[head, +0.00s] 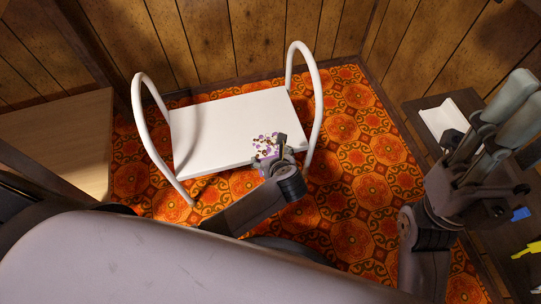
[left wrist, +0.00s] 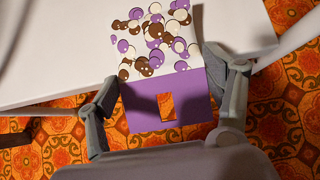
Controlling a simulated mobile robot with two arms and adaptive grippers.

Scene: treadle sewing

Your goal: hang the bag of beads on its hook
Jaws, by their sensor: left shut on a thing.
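The bag of beads (head: 266,146) is a small clear packet of purple, white and brown beads. In the left wrist view its purple header card (left wrist: 140,107) has a rectangular hole through which the orange floor shows. My left gripper (head: 274,158) is shut on the bag, with a finger at each side edge, and the beads (left wrist: 153,40) lie beyond the fingers. The bag is in front of the white stand's right front part in the head view. My right gripper (head: 512,108) is at the right; its finger gap is unclear. I cannot make out a hook.
A white stand (head: 225,125) with two curved tube ends (head: 312,80) stands on the orange patterned floor (head: 355,150). A wooden table (head: 60,140) is at the left. A dark surface at the right bears a white tray (head: 444,118) and blue and yellow items (head: 527,248).

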